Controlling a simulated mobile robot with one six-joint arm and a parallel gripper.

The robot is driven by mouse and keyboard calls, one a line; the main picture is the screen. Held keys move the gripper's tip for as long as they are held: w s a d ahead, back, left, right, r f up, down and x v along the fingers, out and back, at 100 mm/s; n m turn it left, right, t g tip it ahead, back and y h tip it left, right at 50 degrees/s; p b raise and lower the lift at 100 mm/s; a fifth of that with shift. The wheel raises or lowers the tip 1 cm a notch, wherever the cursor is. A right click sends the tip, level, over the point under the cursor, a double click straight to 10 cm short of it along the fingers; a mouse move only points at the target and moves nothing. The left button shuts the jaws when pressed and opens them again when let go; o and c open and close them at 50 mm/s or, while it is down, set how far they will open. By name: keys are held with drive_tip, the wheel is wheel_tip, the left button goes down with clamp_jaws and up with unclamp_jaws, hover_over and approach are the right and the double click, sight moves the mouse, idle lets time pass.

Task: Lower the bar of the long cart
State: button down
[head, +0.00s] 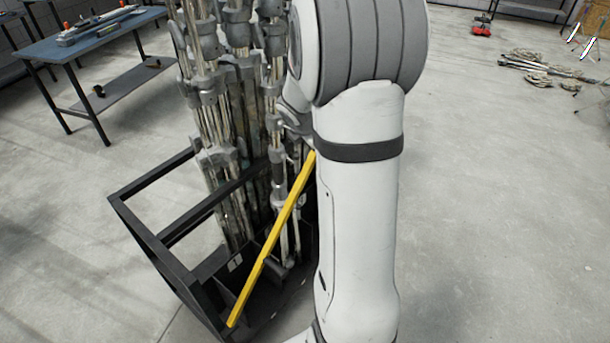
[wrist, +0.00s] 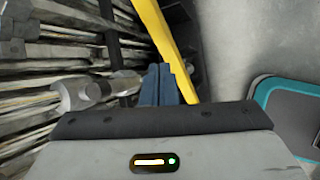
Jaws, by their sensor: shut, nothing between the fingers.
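The long cart (head: 152,238) is a black metal frame filled with upright metal stands. Its yellow bar (head: 270,242) slants up from the lower left of the frame to the upper right, where my arm hides its upper end. In the wrist view the yellow bar (wrist: 157,28) runs down from the top, just beside and partly behind my gripper (wrist: 161,76). The blue-grey fingers are shut with nothing between them. I cannot tell whether they touch the bar. My gripper is hidden behind my arm in the head view.
Metal stands (head: 235,110) crowd the cart, and some lie close left of my gripper in the wrist view (wrist: 60,90). A blue-topped table (head: 85,40) stands at the back left. Gear lies on the floor at the far right (head: 545,65).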

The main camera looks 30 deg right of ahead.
drive_tip(key=s+d+f+m+t+b, duration=0.2)
drive_tip(key=d+f+t+b, duration=0.1)
drive_tip(key=f+b, duration=0.1)
drive_tip(key=s+a+f+m+t+y+b, duration=0.2)
drive_tip(key=s+a+m+t+y+b, duration=0.1)
drive_tip(key=s+t+y+b, duration=0.15)
drive_tip(key=s+a+f+m+t+y+b, duration=0.1)
drive_tip(key=s+a+m+t+y+b, duration=0.15)
drive_tip(key=s+b, duration=0.35)
hover_over(297, 190)
drive_tip(key=s, duration=0.2)
drive_tip(key=f, duration=0.2)
drive_tip(key=shift+m+t, duration=0.35)
drive_tip(key=shift+t, duration=0.05)
drive_tip(key=d+f, duration=0.1)
drive_tip(key=w+d+f+b, duration=0.1)
drive_tip(key=d, duration=0.1)
drive_tip(key=shift+f, duration=0.15)
drive_tip(key=shift+w+f+y, duration=0.1)
drive_tip(key=shift+y, duration=0.3)
